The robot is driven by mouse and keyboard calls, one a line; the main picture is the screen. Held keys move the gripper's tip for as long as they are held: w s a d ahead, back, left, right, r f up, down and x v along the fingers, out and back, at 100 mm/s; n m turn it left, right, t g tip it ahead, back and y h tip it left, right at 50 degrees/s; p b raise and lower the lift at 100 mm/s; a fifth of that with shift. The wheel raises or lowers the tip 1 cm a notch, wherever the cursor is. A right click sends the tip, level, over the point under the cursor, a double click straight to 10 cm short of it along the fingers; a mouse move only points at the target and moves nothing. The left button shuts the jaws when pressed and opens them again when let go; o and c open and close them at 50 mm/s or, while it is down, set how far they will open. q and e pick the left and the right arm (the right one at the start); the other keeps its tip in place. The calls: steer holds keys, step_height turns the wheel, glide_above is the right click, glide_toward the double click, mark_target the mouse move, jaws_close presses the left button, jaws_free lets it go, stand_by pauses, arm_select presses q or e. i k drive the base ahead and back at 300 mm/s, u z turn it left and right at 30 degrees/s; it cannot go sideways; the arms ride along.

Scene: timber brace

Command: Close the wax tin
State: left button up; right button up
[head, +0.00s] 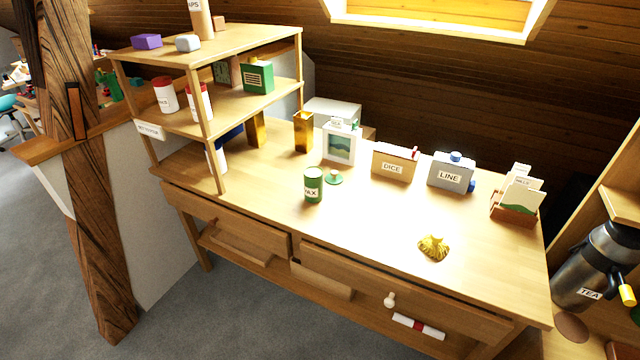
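The wax tin (313,185) is a green cylinder with a white label reading "WAX". The inside of the tin is too small to make out. Neither of my grippers is in view.
A wooden shelf unit (233,38) rises at the desk's left end. A framed picture (340,146), a DICE box (394,164), a LINE box (451,173) and a card holder (514,213) stand behind. A gold lump (433,247) lies front right. The front middle is clear.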

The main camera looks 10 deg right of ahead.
mark_target(313, 175)
steer(key=u, duration=1.55)
steer(key=k, duration=0.85)
steer(key=z, duration=1.2)
